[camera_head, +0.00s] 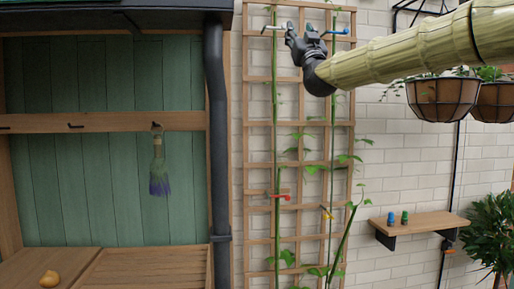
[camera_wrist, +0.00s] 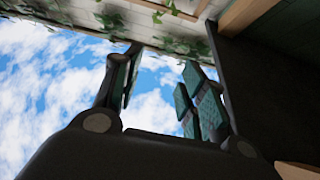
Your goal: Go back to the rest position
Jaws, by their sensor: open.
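My gripper (camera_head: 301,38) is raised high in front of the upper part of the wooden trellis (camera_head: 304,78), at the end of my arm, which reaches in from the upper right. In the wrist view my gripper (camera_wrist: 160,76) has its two fingers well apart, with only sky and cloud between them. It is open and holds nothing. In the head view its fingers point up and to the left, close in the picture to a white clip (camera_head: 272,29) and a blue clip (camera_head: 337,32). I cannot tell whether it touches the trellis.
A red clip (camera_head: 281,197) and a yellow clip (camera_head: 327,213) sit lower on the trellis. A dark drainpipe (camera_head: 217,140) and a green-backed cabinet (camera_head: 80,190) stand left. Hanging baskets (camera_head: 441,98) and a small shelf (camera_head: 420,223) with two small items are right.

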